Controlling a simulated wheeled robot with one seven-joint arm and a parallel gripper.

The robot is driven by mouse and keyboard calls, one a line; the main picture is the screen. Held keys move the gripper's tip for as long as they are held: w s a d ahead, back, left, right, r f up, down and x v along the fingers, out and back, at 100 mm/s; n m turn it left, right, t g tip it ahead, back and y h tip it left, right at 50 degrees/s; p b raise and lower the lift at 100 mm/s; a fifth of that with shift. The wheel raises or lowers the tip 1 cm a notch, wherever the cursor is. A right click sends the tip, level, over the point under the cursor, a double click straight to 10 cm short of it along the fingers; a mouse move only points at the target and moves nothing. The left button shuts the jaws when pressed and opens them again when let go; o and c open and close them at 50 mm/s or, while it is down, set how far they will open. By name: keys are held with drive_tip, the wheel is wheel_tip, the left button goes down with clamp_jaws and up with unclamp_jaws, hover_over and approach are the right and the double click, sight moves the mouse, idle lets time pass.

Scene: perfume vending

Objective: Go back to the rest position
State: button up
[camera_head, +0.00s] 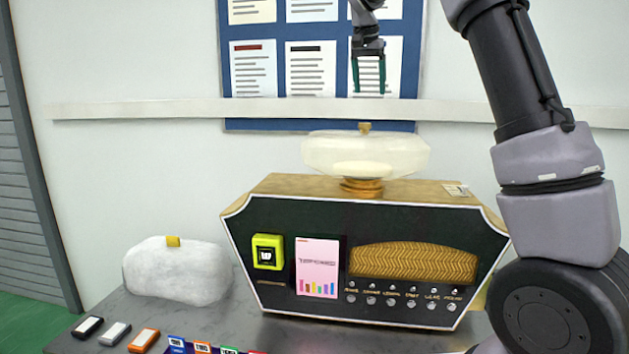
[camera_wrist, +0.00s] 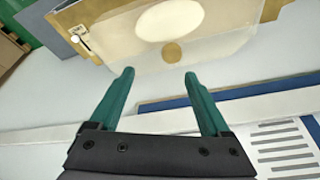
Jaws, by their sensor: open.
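My gripper (camera_head: 369,88) hangs in the air at the top of the head view, in front of the notice board. Its two green fingers are spread apart with nothing between them. In the wrist view the gripper (camera_wrist: 160,78) also shows its fingers apart and empty. The perfume machine (camera_head: 270,200) stands on the counter below, with a pale glass bottle shape (camera_head: 330,150) on its top. In the wrist view this bottle shape (camera_wrist: 215,45) appears beyond the fingertips. My arm covers the right side of the head view.
A white fuzzy block (camera_head: 178,272) with a yellow tab sits on the grey counter (camera_head: 215,325) at left. Small coloured items, including an orange one (camera_head: 144,340), lie along the front edge. A blue notice board (camera_head: 226,60) and a white rail (camera_head: 150,110) are on the wall behind.

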drive_tip(key=s+d+n+t+y, duration=0.15)
drive_tip(key=s+d, duration=0.25)
drive_tip(key=s, duration=0.6)
drive_tip(key=s+d+y, duration=0.2)
drive_tip(key=s+d, duration=0.1)
drive_tip(key=s, duration=0.6)
drive_tip(key=s+f+t, duration=0.1)
drive_tip(key=s+f, duration=0.4)
drive_tip(key=s, duration=0.4)
drive_tip(key=s+f+n+t, duration=0.1)
drive_tip(key=s+f, duration=0.4)
drive_tip(key=s, duration=0.4)
drive_tip(key=shift+a, duration=0.45)
